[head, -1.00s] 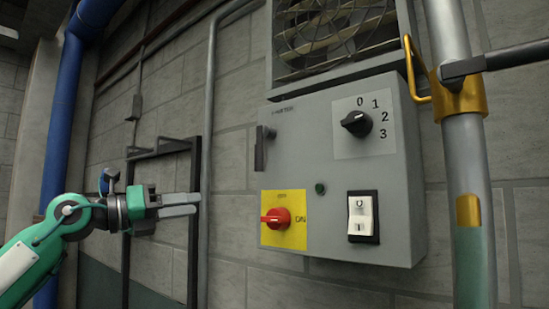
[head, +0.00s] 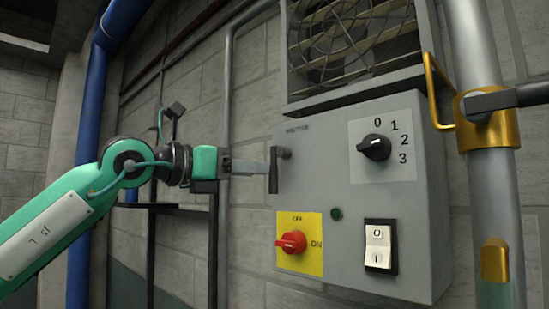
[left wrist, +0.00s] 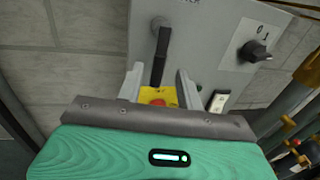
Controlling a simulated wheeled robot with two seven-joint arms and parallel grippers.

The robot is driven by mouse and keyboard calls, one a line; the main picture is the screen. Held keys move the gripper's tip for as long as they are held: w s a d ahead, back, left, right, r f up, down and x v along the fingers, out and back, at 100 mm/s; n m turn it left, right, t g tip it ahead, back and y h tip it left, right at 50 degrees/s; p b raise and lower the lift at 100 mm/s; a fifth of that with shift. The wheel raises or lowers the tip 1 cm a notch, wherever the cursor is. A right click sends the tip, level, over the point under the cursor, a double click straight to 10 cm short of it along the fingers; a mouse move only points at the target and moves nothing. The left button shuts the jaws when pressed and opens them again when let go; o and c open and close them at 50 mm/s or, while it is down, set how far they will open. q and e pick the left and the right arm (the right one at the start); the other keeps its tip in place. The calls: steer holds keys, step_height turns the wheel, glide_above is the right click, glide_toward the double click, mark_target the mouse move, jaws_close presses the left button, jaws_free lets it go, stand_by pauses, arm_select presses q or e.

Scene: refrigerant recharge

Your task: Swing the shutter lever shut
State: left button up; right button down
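The shutter lever (head: 273,170) is a black handle on the upper left of the grey control box (head: 330,215), hanging down from its pivot. In the left wrist view the lever (left wrist: 160,58) lies ahead, its lower end near the gap between the fingertips. My left gripper (head: 258,167) comes in from the left with its fingers close to the lever. In the left wrist view the gripper (left wrist: 160,80) is open with nothing clasped; whether it touches the lever cannot be told. Slats show behind the fan grille (head: 350,40). My right gripper is out of view.
The box also carries a red rotary switch (head: 291,242) on a yellow plate, a black dial (head: 374,147) and a white rocker switch (head: 379,247). A pipe (head: 483,190) with a brass collar and black bar stands right. A dark frame (head: 213,250) stands left.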

mark_target(273, 171)
arm_select(q)
steer(key=shift+p+x, duration=1.25)
steer(key=shift+x, duration=1.7)
jaws_close()
